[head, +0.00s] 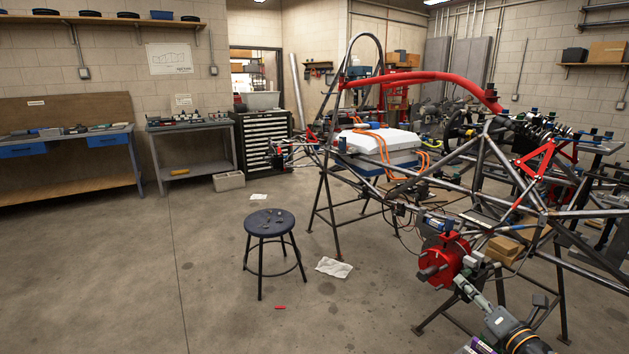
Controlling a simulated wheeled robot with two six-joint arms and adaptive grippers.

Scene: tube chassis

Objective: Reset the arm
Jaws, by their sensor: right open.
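My right arm comes in at the lower right, and my right gripper (463,284) is at its end. It points up and left, just below and right of a red round motor-like part (447,262) on the tube chassis (340,190). I see nothing held in it. I cannot tell whether its fingertips touch the red part or only overlap it in the picture. The jaws are small here and read as open. My left arm and left gripper are not in view.
A dark round stool (269,222) stands left of the chassis, with small items on its seat. A white cloth (334,268) and a small red item (280,307) lie on the floor. Workbenches (75,150) line the back left wall. The floor at left is clear.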

